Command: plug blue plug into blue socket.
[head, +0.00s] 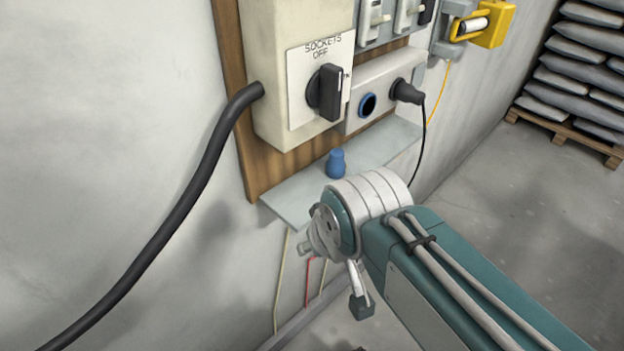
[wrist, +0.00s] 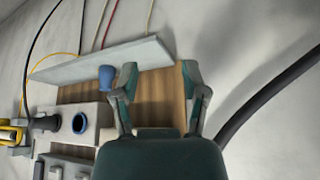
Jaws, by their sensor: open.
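The blue plug (head: 336,163) stands upright on a narrow grey shelf (head: 284,199) under the wall panel. It also shows in the wrist view (wrist: 106,76), where the picture is upside down, just left of one finger. The blue socket (head: 368,104) is an empty blue-rimmed round hole in a pale box above the shelf; it also shows in the wrist view (wrist: 80,122). My gripper (wrist: 160,75) is open and empty, with the wooden board between its fingers. In the head view my arm hides most of the gripper.
A black plug (head: 407,91) with a cable sits beside the blue socket. A rotary switch (head: 328,92) marked "SOCKETS OFF" is at upper left. A thick black cable (head: 190,190) runs down the wall. Stacked sacks on a pallet (head: 567,137) stand at far right, with clear floor before them.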

